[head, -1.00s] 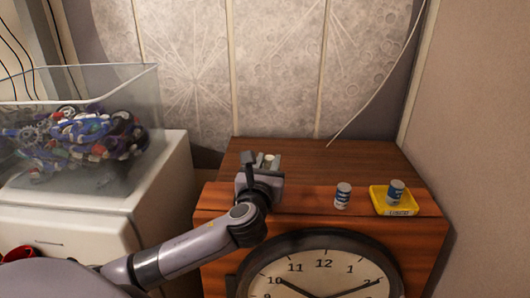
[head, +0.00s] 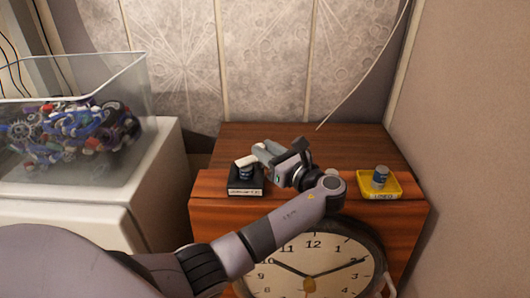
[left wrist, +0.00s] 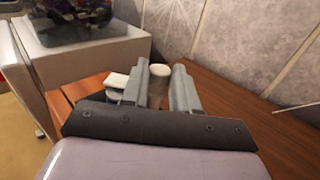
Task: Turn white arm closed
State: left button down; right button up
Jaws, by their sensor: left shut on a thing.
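The white arm (head: 244,162) is a short pale bar above a blue and white can on a black tray. It shows as a white block (left wrist: 115,80) in the left wrist view, left of the fingers. My left gripper (head: 266,152) reaches over the cabinet top beside it, its fingers towards the left. In the left wrist view its fingers stand on either side of a pale upright cylinder (left wrist: 160,75), which looks like the arm's end piece. A finger hides the join between block and cylinder. My right gripper is not in view.
The black tray (head: 246,191) and a yellow tray (head: 381,193) with another can (head: 380,176) sit along the front of the wooden cabinet (head: 350,140). A clock (head: 318,268) is on its front. A clear bin (head: 125,75) of parts stands at left. The cabinet's back is clear.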

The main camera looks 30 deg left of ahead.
pick_arm(q)
jog(key=shift+w+f+n+g+y+b, duration=0.15)
jog(key=shift+n+g+b, duration=0.25)
jog(key=shift+g, duration=0.4)
jog(key=shift+w+n+g+y+b, duration=0.1)
jog(key=shift+n+g+y+b, duration=0.1)
jog(key=shift+n+g, duration=0.45)
jog(key=shift+g, duration=0.45)
jog(key=c, duration=0.9)
grip_release()
jog(key=shift+o, duration=0.2)
jog(key=d, duration=0.2)
jog(key=d+b, duration=0.1)
jog(key=d, duration=0.4)
jog(key=shift+s, duration=0.3)
